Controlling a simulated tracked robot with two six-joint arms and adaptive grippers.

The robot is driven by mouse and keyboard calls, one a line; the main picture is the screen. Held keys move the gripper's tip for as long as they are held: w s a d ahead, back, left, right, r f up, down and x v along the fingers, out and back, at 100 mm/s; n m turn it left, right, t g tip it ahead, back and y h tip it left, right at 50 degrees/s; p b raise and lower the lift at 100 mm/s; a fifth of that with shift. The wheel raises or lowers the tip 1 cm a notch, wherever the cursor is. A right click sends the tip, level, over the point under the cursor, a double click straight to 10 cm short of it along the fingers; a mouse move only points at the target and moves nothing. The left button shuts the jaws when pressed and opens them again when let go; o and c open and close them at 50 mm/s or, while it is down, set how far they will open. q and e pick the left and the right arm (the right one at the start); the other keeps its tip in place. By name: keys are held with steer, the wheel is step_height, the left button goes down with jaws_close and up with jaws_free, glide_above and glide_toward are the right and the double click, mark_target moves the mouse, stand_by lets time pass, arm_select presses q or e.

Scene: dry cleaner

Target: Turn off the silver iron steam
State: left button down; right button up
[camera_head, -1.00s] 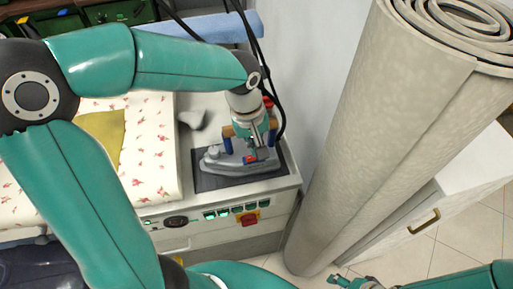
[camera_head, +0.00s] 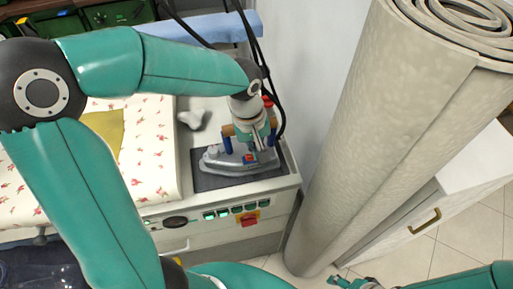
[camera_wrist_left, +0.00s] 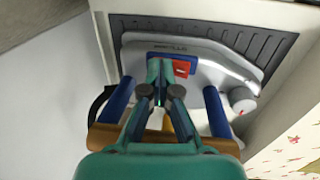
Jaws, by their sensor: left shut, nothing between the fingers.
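The silver iron (camera_head: 222,161) rests flat on a dark ridged mat (camera_head: 203,184) at the right end of the ironing station. In the left wrist view, the iron (camera_wrist_left: 215,70) has a blue panel with a red switch (camera_wrist_left: 182,68), blue posts and a wooden handle (camera_wrist_left: 107,138). The red switch also shows in the head view (camera_head: 249,157). My left gripper (camera_wrist_left: 160,66) is shut and empty, its tips over the panel just left of the switch; contact is unclear. My right gripper (camera_head: 340,281) is at the bottom edge, far from the iron, its opening too small to judge.
A tall rolled carpet (camera_head: 375,130) stands right of the station. Black cables hang behind the iron. The station front has several green-lit switches (camera_head: 222,213) and a red and yellow knob (camera_head: 248,218). A floral ironing pad (camera_head: 155,160) lies left of the iron.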

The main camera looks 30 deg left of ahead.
mark_target(249, 156)
arm_select(q)
steer(key=shift+s+a+f, duration=0.1)
steer(key=shift+s+f, duration=0.05)
steer(key=shift+s, duration=0.05)
steer(key=shift+s+a, duration=0.45)
steer(key=shift+r, duration=0.2)
step_height(249, 156, up, 5)
steer(key=p, duration=0.3)
steer(key=shift+a+f+p, duration=0.1)
steer(key=shift+p, duration=0.3)
step_height(249, 156, up, 9)
steer(key=s, duration=0.1)
steer(key=shift+a+b, duration=0.35)
steer(key=shift+a, duration=0.1)
